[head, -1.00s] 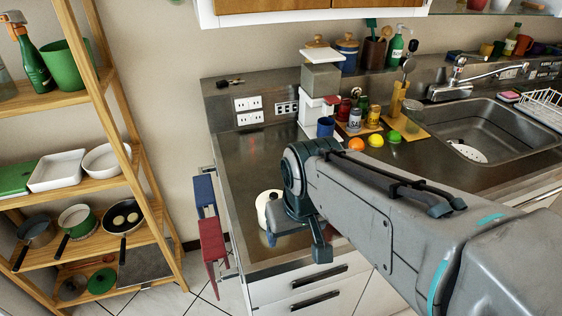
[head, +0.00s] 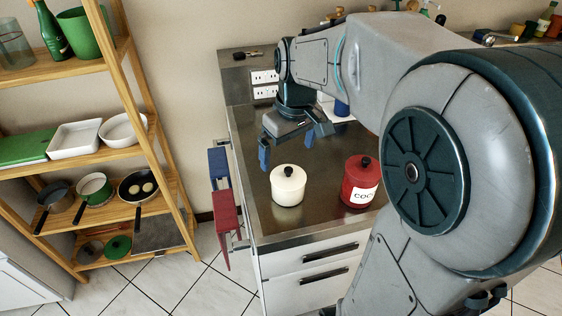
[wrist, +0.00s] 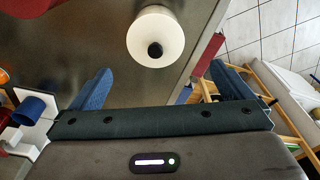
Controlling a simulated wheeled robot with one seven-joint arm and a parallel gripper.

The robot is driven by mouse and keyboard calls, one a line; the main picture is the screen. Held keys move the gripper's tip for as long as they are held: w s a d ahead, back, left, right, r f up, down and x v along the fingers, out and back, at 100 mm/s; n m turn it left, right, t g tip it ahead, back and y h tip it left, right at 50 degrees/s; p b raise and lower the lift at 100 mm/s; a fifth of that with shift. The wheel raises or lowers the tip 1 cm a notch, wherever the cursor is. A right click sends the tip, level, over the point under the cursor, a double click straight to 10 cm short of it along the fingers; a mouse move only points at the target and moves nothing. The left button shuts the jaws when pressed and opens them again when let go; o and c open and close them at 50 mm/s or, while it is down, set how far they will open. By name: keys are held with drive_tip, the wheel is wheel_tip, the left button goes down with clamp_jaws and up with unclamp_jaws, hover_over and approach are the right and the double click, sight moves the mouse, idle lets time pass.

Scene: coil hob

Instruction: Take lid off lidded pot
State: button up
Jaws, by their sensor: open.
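The white lidded pot (head: 288,188) stands upright on the steel counter, its pale lid (head: 288,172) on and a black knob (head: 288,171) on top. The pot also shows from above in the wrist view (wrist: 146,32), ahead of the fingers, with its knob (wrist: 155,50). My gripper (head: 287,149) has its blue fingers apart and nothing between them. In the head view it is above and behind the pot, clear of it. Its fingers show at both sides of the wrist view (wrist: 165,88).
A red canister (head: 359,185) with a black knob stands right of the pot. Blue and red cloths (head: 226,212) hang at the counter's left edge. A wooden shelf (head: 135,95) with pans is at left. Bare counter (head: 315,222) lies in front of the pot.

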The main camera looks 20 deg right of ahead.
sight(289, 169)
drive_tip(key=f, duration=0.7)
drive_tip(key=shift+w+d+f, duration=0.15)
drive_tip(key=shift+w+f, duration=0.05)
drive_tip(key=shift+w, duration=0.2)
drive_tip(key=c, duration=1)
